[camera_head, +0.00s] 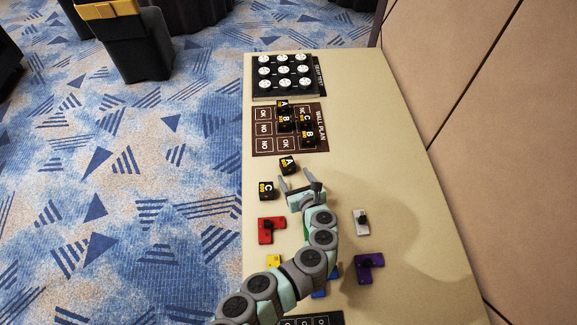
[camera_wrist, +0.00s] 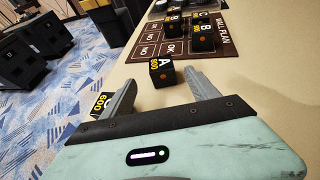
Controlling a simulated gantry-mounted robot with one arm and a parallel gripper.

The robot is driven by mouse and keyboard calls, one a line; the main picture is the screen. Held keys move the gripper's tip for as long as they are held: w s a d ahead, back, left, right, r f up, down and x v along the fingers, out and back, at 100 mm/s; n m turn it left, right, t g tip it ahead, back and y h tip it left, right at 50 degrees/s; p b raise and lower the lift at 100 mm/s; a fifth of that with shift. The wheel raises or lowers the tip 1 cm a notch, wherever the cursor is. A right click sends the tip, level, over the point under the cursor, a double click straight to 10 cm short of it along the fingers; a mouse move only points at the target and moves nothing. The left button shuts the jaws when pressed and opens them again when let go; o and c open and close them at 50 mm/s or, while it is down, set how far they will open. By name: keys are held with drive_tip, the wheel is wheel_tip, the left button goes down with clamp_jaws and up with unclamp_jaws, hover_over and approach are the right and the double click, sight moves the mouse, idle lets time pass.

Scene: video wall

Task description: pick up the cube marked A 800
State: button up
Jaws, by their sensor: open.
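A black cube marked A (camera_head: 288,164) stands alone on the table, just beyond my gripper (camera_head: 297,181). In the wrist view this cube (camera_wrist: 162,72) shows a white A and a yellow number that looks like 800, with an orange dot on another face. My gripper (camera_wrist: 161,88) is open and empty. Its two fingers point toward the cube, which appears between the fingertips but still apart from them, slightly farther off. Another black cube marked A (camera_head: 283,104) sits on the brown wall plan board.
A black cube marked C (camera_head: 266,190) stands close at the left of my gripper, near the table's edge. Black cubes stand on the wall plan board (camera_head: 262,143) behind. A black tray (camera_head: 256,92) holds white discs. Red (camera_head: 267,236), grey (camera_head: 361,228) and purple (camera_head: 364,273) pieces lie nearer.

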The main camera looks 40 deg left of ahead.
sight(288, 163)
drive_tip(key=shift+b+x, duration=0.4)
drive_tip(key=shift+x, duration=1.65)
drive_tip(key=shift+b+x, duration=0.65)
drive_tip(key=shift+x, duration=1.6)
drive_tip(key=shift+r, duration=0.2)
drive_tip(key=shift+c, duration=0.4)
drive_tip(key=c, duration=1.4)
drive_tip(key=shift+r, duration=0.15)
